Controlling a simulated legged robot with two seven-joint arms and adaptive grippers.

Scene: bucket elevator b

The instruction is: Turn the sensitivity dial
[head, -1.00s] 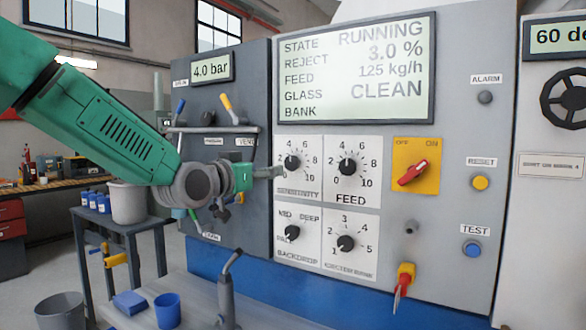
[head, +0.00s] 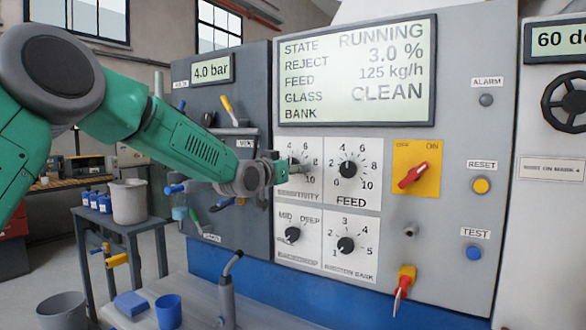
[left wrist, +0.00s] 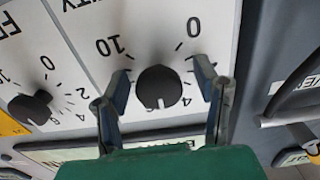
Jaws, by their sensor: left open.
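The sensitivity dial is a black knob on a white scale plate on the grey panel; it shows in the left wrist view (left wrist: 158,88), between my two fingers. Its white mark points to about 5, between 4 and 6. In the head view my left gripper (head: 286,169) is in front of the sensitivity plate (head: 298,192) and hides most of the knob. The left gripper (left wrist: 160,100) is open, one finger on each side of the dial; I cannot tell whether they touch it. My right gripper is not in view.
The feed dial (head: 348,169) is just right of the sensitivity plate. The backdrop dial (head: 292,234) and ejector bank dial (head: 346,244) lie below. A red switch (head: 413,175) is farther right. A panel with levers (head: 228,110) stands left.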

